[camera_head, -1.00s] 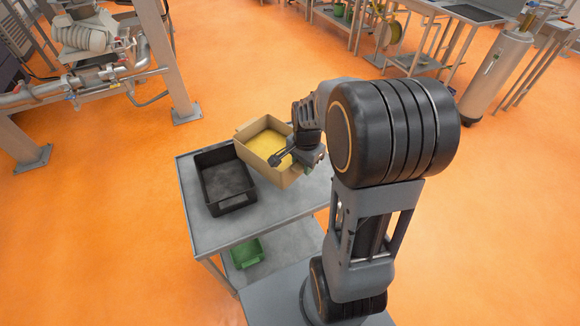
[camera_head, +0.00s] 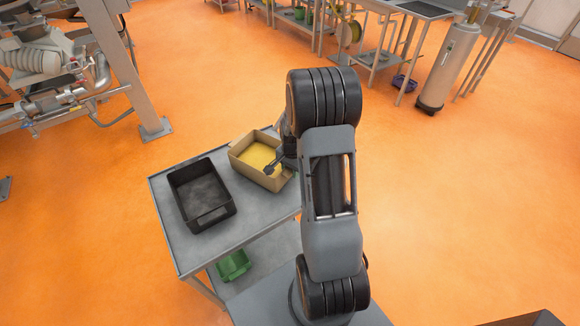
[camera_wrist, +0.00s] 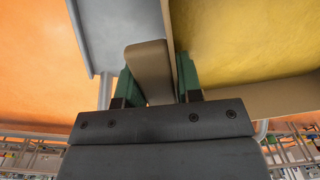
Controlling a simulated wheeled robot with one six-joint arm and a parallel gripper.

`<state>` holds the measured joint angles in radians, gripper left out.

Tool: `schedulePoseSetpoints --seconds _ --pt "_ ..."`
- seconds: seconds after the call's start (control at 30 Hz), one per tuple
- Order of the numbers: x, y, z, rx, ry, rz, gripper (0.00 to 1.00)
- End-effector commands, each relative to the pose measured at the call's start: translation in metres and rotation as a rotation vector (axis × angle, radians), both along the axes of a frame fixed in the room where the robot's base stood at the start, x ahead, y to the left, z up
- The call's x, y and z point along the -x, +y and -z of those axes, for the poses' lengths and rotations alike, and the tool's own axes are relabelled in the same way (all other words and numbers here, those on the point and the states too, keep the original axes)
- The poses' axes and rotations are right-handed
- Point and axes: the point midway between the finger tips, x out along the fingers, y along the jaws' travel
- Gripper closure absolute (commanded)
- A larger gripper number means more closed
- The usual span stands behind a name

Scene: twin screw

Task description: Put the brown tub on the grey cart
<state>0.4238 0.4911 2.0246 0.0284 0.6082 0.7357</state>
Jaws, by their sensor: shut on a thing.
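The brown tub (camera_head: 243,164), with a yellow inside, is upright at the far right part of the grey cart (camera_head: 245,224). I cannot tell whether its bottom touches the cart top or hangs just above it. My gripper (camera_head: 274,167) is at the tub's near right wall and partly hidden by my arm. In the wrist view my gripper (camera_wrist: 158,80) has its green fingers on either side of the tub's wall (camera_wrist: 150,65), shut on it. The cart's grey top (camera_wrist: 115,30) shows beside the tub there.
A black tray (camera_head: 218,217) stands on the cart, left of the brown tub with a narrow gap. A green bin (camera_head: 233,266) is on the lower shelf. The cart top's near part is bare. A metal frame post (camera_head: 135,90) stands on the orange floor behind.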

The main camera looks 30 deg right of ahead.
Motion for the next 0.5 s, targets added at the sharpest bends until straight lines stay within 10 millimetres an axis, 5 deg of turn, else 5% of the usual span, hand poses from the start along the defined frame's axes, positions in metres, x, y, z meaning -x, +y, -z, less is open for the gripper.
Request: schedulePoseSetpoints --seconds 0.47,0.5 --pt "-0.001 0.000 0.018 0.001 -0.005 0.000 1.00" --pt "0.001 0.001 0.021 -0.002 0.004 -0.001 0.65"
